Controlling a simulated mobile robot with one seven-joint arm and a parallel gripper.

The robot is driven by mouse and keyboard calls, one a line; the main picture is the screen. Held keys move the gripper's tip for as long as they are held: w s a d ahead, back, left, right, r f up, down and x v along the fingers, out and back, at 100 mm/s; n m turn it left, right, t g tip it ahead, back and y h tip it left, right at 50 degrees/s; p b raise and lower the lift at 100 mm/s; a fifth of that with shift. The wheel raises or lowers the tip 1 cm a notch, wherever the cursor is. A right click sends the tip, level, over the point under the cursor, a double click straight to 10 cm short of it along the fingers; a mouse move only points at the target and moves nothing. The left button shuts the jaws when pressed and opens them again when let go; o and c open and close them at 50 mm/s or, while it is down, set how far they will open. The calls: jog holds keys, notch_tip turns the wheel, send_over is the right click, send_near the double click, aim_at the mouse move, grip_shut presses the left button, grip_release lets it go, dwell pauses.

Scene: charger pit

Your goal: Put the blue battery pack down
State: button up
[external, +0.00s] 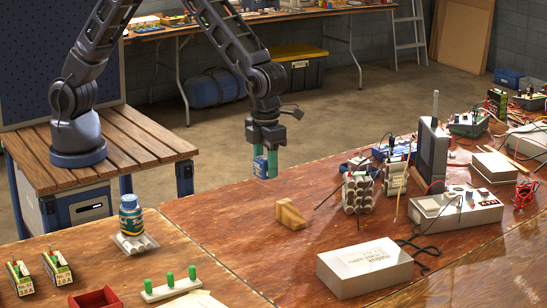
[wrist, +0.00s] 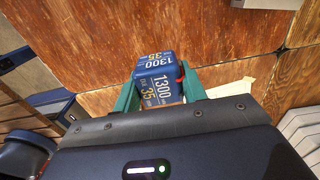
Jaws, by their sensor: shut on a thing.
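The blue battery pack (wrist: 158,80) is a small box with white and yellow "1300" and "35" markings. It sits between the green fingers of my gripper (wrist: 160,92) in the wrist view. In the external view, my gripper (external: 266,162) points down with its green fingers shut on the blue battery pack (external: 260,167). They hang near the back left edge of the brown wooden table (external: 235,225). I cannot tell exactly how far the pack is above the tabletop.
A wooden wedge (external: 290,214) and a white box (external: 364,267) lie on the table. White cylinders (external: 357,193), a grey panel (external: 432,155) and a metered device (external: 456,212) stand to the right. A blue jar (external: 131,218) stands at left. Bare tabletop lies around the wedge's left.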

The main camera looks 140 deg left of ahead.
aim_at(270, 252)
jog(key=shift+w+d+f, duration=0.15)
jog(key=shift+w+f, duration=0.05)
jog(key=shift+w, duration=0.75)
notch_tip(270, 252, down, 20)
jog(key=shift+r, duration=0.15)
jog(key=o, duration=1.1)
